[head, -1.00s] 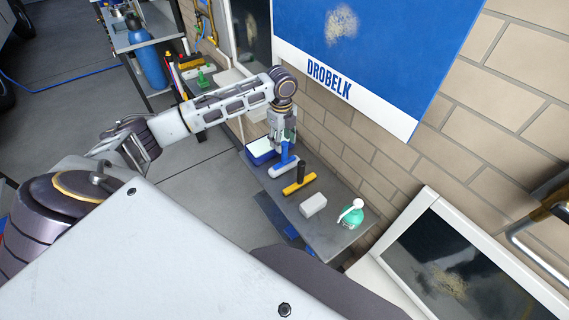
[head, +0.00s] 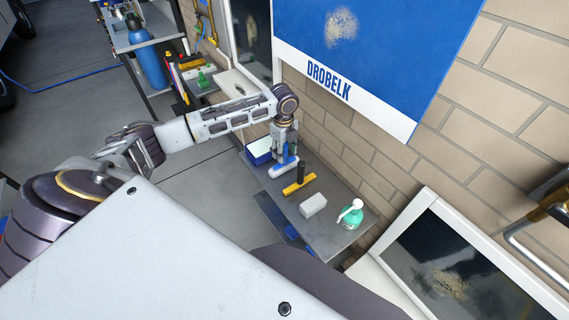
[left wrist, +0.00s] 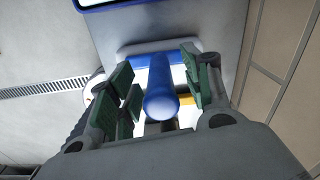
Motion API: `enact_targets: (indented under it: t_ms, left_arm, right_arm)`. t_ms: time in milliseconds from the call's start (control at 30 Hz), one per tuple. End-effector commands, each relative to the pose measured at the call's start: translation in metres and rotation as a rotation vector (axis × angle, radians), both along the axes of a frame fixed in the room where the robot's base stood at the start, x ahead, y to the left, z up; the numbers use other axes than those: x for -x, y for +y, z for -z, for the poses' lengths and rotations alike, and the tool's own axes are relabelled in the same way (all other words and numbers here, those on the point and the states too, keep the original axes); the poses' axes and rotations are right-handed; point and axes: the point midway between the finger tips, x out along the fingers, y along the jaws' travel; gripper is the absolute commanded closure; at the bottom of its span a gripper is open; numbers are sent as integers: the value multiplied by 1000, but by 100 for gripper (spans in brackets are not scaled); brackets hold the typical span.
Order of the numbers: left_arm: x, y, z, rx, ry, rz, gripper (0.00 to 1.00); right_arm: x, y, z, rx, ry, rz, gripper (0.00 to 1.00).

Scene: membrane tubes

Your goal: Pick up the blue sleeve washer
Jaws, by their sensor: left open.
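The blue sleeve washer (head: 281,170) stands on the grey table, its white and blue head down and its blue handle up. My left gripper (head: 287,152) is above it, pointing down, and partly hides the handle in the head view. In the left wrist view the blue handle (left wrist: 161,97) rises between the open green-padded fingers of the left gripper (left wrist: 162,88), with gaps showing on both sides. The washer's head (left wrist: 133,50) lies beyond the fingers. My right gripper does not show.
A yellow squeegee with a black handle (head: 298,186), a grey-white block (head: 313,205) and a green spray bottle (head: 351,214) share the narrow table (head: 335,236). A brick wall (head: 345,150) runs along the right side.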

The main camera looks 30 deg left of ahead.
Motion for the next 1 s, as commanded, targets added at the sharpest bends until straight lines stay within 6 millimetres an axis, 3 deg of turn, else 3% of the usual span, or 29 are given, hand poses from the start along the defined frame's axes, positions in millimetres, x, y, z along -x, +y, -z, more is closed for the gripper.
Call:
enact_targets:
  t_ms: [233, 733, 1000]
  left_arm:
    - [0, 0, 22, -1, 0, -1, 51]
    - [0, 0, 24, -1, 0, 0, 51]
    - [0, 0, 24, -1, 0, 0, 84]
  right_arm:
    - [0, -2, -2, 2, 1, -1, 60]
    - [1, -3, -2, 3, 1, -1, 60]
    - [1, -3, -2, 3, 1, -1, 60]
